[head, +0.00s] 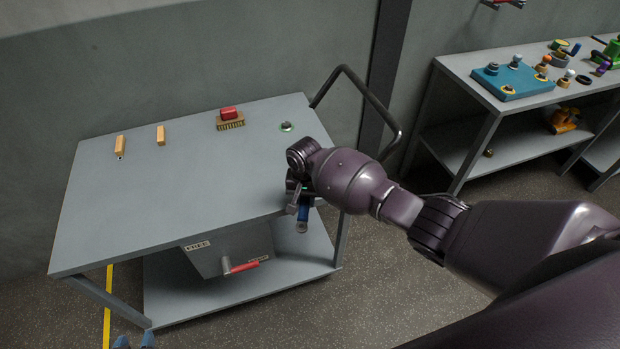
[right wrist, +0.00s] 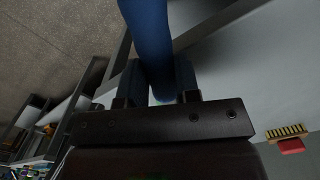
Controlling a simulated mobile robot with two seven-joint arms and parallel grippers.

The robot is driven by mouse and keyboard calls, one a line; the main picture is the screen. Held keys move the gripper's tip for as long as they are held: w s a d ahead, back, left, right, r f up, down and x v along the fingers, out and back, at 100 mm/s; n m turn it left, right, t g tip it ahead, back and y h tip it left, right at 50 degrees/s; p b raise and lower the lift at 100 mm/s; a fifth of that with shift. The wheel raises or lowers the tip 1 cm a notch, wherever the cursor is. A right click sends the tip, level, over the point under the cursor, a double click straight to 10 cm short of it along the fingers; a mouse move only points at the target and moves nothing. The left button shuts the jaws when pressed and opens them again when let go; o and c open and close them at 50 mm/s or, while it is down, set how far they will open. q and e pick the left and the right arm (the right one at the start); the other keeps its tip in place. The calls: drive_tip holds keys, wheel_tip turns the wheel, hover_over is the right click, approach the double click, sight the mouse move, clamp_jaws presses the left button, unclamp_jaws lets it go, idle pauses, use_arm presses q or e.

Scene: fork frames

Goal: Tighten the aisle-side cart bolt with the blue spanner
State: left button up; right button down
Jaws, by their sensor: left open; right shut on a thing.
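The blue spanner (head: 303,217) is in my right gripper (head: 301,198), at the right edge of the grey cart top (head: 180,200). The right wrist view shows its blue shaft (right wrist: 150,35) between the two fingers of this gripper (right wrist: 157,85), which is shut on it. A bolt (head: 287,127) with a green ring stands at the cart's far right corner, apart from the spanner. A small green spot shows beside my right gripper; my arm hides most of that place, so I cannot tell whether the spanner touches a bolt there. My left gripper (head: 134,342) is open at the bottom left, mostly out of frame.
A red-backed brush (head: 230,120) and two wooden-handled tools (head: 120,146) lie on the cart top. A red-handled thing (head: 240,267) shows below it. The cart's push handle (head: 375,100) rises at the right. A bench (head: 460,66) with several parts stands beyond the floor gap.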

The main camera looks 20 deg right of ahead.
drive_tip(key=shift+r, duration=1.8)
drive_tip(key=shift+r, duration=1.9)
drive_tip(key=shift+s+a+r, duration=0.35)
drive_tip(key=shift+s+r, duration=0.15)
drive_tip(key=shift+s, duration=0.25)
drive_tip(key=shift+s+a+r, duration=0.35)
drive_tip(key=shift+s+r, duration=0.15)
drive_tip(key=shift+s, duration=0.3)
drive_tip(key=shift+s+a+r, duration=0.35)
drive_tip(key=shift+s+r, duration=0.15)
drive_tip(key=shift+s, duration=0.25)
